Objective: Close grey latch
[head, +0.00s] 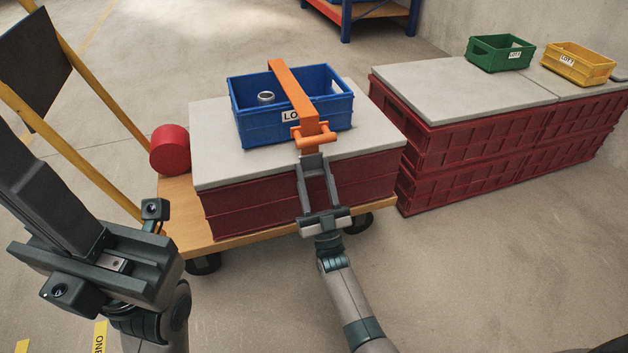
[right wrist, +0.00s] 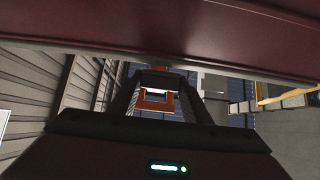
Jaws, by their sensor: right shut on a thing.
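An orange strap-like bar (head: 288,88) runs over the blue crate (head: 272,126), with an orange crossbar handle (head: 327,138) at its near end. My right gripper (head: 312,158) reaches up from the front and is shut on this orange handle. In the right wrist view the orange handle (right wrist: 157,104) sits between the two fingers of the right gripper (right wrist: 160,92). I cannot make out a grey latch apart from the grey fingers. My left gripper (head: 45,195) is at the far left, away from the crate; its fingertips are not clear.
The blue crate holds a metal ring (head: 265,97) and stands on a grey slab (head: 215,160) over red crates on a wooden cart (head: 180,215). A red cylinder (head: 170,150) sits left. Green (head: 500,54) and yellow (head: 578,66) crates stand right.

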